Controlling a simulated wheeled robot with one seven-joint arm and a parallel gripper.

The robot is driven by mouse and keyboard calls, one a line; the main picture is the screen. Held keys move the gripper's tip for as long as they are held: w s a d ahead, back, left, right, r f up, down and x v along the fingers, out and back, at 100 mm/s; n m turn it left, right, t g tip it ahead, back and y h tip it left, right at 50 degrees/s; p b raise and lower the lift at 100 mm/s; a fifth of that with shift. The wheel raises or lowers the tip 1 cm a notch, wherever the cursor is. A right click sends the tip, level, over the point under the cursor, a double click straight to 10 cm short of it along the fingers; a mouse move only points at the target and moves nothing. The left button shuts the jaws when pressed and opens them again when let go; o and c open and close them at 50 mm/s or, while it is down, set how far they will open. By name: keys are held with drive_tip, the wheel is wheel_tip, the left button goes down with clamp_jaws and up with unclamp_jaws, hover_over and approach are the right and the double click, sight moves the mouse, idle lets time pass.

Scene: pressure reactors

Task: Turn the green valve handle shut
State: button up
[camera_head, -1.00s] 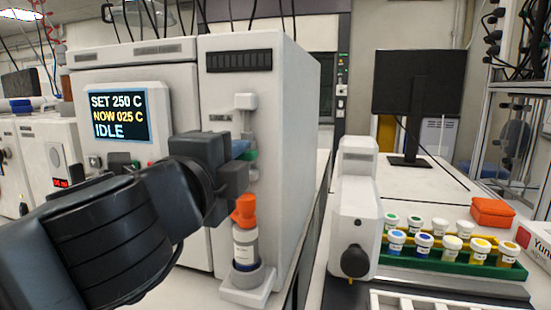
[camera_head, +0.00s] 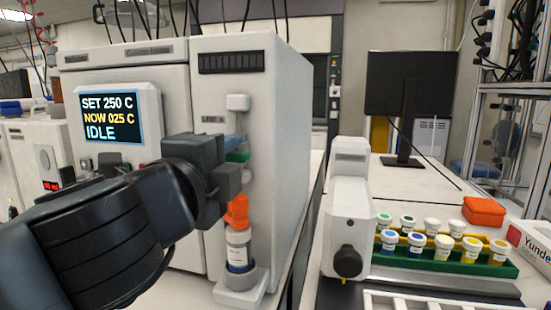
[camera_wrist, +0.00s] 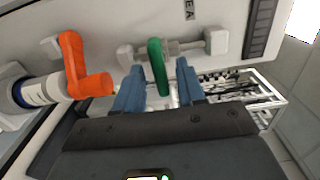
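The green valve handle (camera_wrist: 158,68) is a curved green bar on a white valve fitting on the front of the white reactor. In the wrist view it lies between my gripper's two blue fingers (camera_wrist: 160,82), with a visible gap on each side. My gripper is open around it. In the head view a bit of the green handle (camera_head: 238,157) shows just below a blue finger of my gripper (camera_head: 238,147); the rest is hidden behind my gripper.
An orange handle (camera_wrist: 78,65) is close by, below the green one; it also shows in the head view (camera_head: 237,212) above a white bottle (camera_head: 238,248). The reactor screen (camera_head: 111,117) reads IDLE. Capped vials in a green rack (camera_head: 440,262) stand at the right.

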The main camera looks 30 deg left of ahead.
drive_tip(key=shift+s, duration=0.1)
drive_tip(key=v, duration=0.7)
drive_tip(key=shift+s+d+b, duration=0.15)
drive_tip(key=shift+s+b, duration=0.15)
